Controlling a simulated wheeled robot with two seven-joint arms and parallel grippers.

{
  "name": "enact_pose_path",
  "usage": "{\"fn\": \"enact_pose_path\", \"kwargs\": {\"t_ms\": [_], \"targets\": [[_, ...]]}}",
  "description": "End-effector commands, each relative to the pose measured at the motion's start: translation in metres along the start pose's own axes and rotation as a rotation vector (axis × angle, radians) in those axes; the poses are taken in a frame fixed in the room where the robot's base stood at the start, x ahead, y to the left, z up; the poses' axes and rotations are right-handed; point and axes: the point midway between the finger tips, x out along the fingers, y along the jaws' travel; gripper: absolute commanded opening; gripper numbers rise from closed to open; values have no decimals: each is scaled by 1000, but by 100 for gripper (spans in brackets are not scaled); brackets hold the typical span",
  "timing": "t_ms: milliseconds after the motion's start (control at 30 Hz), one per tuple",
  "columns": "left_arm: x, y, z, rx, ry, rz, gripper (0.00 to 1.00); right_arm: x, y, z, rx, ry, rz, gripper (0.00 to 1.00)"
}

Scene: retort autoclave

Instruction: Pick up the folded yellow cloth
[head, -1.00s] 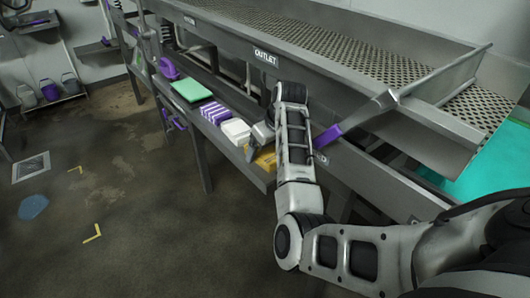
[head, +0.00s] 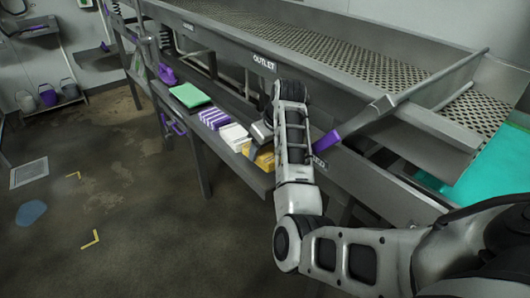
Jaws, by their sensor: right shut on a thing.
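The folded yellow cloth (head: 265,159) is on the narrow shelf under the conveyor, just left of my right forearm and partly hidden by my right gripper and arm. My right gripper (head: 257,147) is shut on the cloth; yellow shows on both sides of it. The fingertips are small and partly hidden, and I cannot tell whether the cloth is clear of the shelf. My left gripper is not in view.
On the same shelf are white folded cloths (head: 234,134), a purple-and-white stack (head: 213,117) and a green pad (head: 190,95). A purple-handled tool (head: 327,141) lies against the conveyor frame right of my arm. The floor at left is open.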

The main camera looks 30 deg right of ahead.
Motion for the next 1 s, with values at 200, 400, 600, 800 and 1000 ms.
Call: {"fn": "enact_pose_path", "kwargs": {"t_ms": [200,400,600,800,1000], "targets": [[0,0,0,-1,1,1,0,-14,-20,-7,-4,-1,-2,36],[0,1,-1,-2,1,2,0,-14,-76,-9,-5,1,-4,36],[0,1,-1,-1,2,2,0,-13,-147,-11,-5,0,-6,36],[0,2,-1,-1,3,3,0,-12,-216,-14,-4,0,-4,36],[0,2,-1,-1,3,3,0,-11,-270,-16,-4,1,1,36]]}}
